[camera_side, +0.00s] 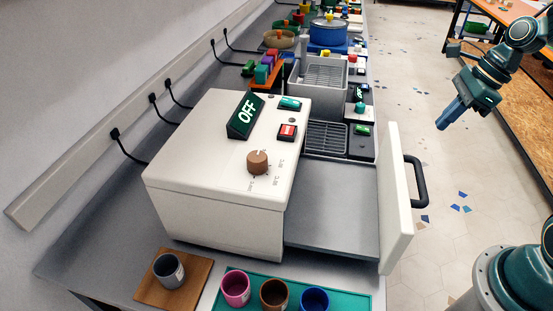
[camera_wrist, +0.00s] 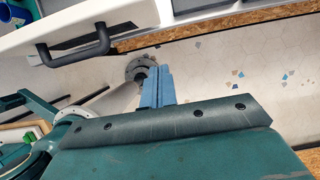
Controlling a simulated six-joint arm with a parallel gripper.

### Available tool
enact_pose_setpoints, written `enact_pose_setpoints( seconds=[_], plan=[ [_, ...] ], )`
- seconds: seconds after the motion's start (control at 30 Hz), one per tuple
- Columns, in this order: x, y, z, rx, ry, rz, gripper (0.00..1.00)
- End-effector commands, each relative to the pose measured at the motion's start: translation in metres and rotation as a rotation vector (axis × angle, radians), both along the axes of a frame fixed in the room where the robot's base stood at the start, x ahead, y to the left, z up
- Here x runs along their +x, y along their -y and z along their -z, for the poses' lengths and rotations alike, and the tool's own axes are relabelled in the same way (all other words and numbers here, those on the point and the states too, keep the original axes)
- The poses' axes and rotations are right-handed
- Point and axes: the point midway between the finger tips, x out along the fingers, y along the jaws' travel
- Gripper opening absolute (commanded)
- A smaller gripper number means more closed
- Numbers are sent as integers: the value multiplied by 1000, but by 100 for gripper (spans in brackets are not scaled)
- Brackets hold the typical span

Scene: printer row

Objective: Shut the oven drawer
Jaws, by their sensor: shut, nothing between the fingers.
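The oven (camera_side: 222,190) is a white box with a green OFF display (camera_side: 246,115) and a brown knob on top. Its drawer (camera_side: 335,215) is pulled out to the right, showing a flat grey tray. The drawer's white front panel (camera_side: 394,200) has a black handle (camera_side: 419,182). The handle also shows at upper left in the wrist view (camera_wrist: 75,46). My gripper (camera_side: 447,118) is shut and empty, in the air beyond the panel to the right, apart from the handle. Its blue fingers (camera_wrist: 157,88) are together in the wrist view.
A grey cup (camera_side: 168,271) stands on a wooden board in front of the oven. Pink, brown and blue cups stand on a teal mat (camera_side: 340,296) near the drawer. Trays and a blue pot (camera_side: 328,32) stand behind. The floor right of the handle is clear.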

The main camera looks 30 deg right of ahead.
Motion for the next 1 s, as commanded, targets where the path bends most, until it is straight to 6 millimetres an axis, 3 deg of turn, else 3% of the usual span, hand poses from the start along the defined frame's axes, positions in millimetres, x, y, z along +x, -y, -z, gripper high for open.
enact_pose_setpoints(
  seconds=[0.7,1.0],
  plan=[
    [23,-25,85,1,-4,-5,0],
    [44,-45,82,-2,-1,-5,0]
  ],
)
